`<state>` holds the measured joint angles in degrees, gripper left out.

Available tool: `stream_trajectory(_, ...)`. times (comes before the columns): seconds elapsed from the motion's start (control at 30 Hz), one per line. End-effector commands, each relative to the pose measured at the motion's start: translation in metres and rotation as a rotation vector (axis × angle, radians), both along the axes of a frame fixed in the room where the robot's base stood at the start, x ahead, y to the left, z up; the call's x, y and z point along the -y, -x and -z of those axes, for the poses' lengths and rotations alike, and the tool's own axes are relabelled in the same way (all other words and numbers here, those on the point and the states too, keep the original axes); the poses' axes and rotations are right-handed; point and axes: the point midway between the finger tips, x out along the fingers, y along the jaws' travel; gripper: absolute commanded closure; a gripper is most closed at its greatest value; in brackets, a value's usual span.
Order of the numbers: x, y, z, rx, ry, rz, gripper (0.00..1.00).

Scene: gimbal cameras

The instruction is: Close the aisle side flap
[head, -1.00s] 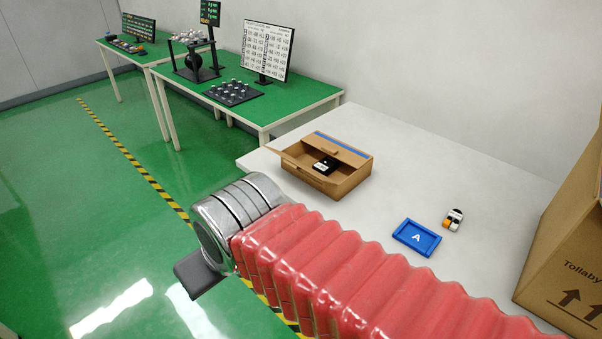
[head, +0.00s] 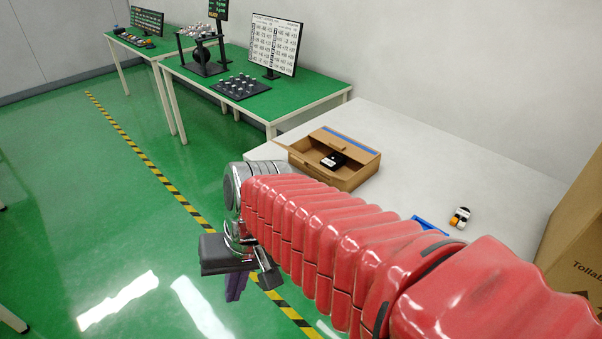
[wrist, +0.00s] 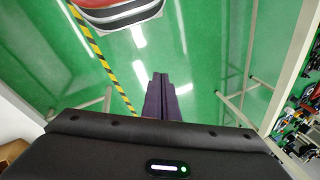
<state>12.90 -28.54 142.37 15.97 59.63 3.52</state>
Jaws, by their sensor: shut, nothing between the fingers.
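A small brown cardboard box (head: 350,178) stands open on the white table in the head view. A flap (head: 297,157) on its left, aisle-facing side sticks outward. A flap with a blue strip (head: 349,140) lies along the far side. A black item with a white label (head: 333,160) is inside the box. My gripper (head: 235,290) hangs over the green floor, left of and nearer than the box, apart from it. Its purple fingers are together and empty; they also show in the wrist view (wrist: 166,82).
A blue tray (head: 430,225), partly hidden by my arm, and a small white-and-orange item (head: 460,217) lie on the white table (head: 410,140). A large carton (head: 580,230) stands at right. Green tables (head: 255,95) with equipment stand behind. The aisle floor is clear.

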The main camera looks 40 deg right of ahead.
Motion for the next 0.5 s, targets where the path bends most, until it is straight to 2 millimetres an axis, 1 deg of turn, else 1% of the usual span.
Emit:
stream_trajectory(0.03, 0.000, 0.001, 0.008, -0.051, -0.050, 0.056, 1.00)
stream_trajectory(0.2, -0.005, 0.002, 0.025, -0.192, -0.224, 0.231, 1.00)
stream_trajectory(0.37, -0.009, -0.003, 0.036, -0.312, -0.397, 0.398, 1.00)
stream_trajectory(0.5, -0.009, -0.011, 0.041, -0.405, -0.555, 0.546, 1.00)
